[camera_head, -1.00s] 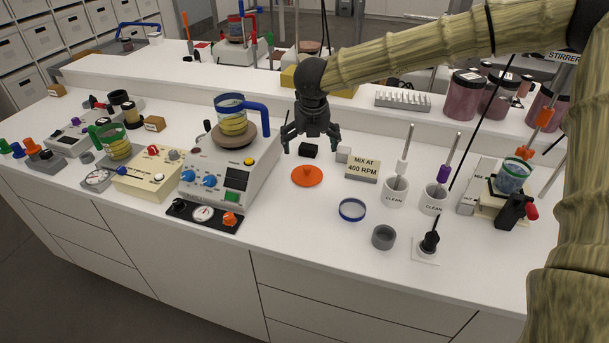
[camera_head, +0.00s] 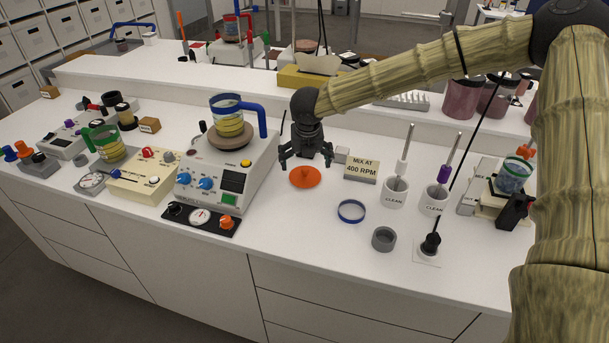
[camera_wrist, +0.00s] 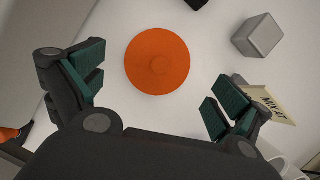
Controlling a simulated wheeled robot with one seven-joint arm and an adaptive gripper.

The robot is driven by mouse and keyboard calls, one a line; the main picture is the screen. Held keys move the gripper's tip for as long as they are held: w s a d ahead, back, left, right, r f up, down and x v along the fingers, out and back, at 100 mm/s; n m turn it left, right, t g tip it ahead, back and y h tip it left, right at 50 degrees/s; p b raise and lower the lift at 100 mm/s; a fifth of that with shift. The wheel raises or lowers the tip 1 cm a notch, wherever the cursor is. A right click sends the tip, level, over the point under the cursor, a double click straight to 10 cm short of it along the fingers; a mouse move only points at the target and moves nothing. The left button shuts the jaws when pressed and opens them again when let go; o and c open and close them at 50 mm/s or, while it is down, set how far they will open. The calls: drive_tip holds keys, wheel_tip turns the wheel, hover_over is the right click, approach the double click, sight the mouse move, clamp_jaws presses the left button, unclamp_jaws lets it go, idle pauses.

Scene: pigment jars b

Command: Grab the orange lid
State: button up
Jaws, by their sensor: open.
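The orange lid (camera_head: 306,177) is a flat round disc with a small knob, lying on the white counter right of the stirrer machine. My gripper (camera_head: 306,163) is open and empty. It points down just above and behind the lid, and no contact shows. In the wrist view its teal finger pads (camera_wrist: 158,91) stand wide apart on either side of the lid.
The stirrer machine (camera_head: 237,178) stands close on the left. A grey cube (camera_wrist: 258,37) and the "MIX AT 400 RPM" sign (camera_head: 361,170) are on the right. The counter just before the lid is clear.

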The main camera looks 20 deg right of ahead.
sight(305, 169)
drive_tip(key=shift+p+x, duration=0.7)
drive_tip(key=shift+x, duration=1.55)
drive_tip(key=shift+s, duration=0.15)
drive_tip(key=c, duration=1.7)
drive_tip(key=shift+c, duration=1.4)
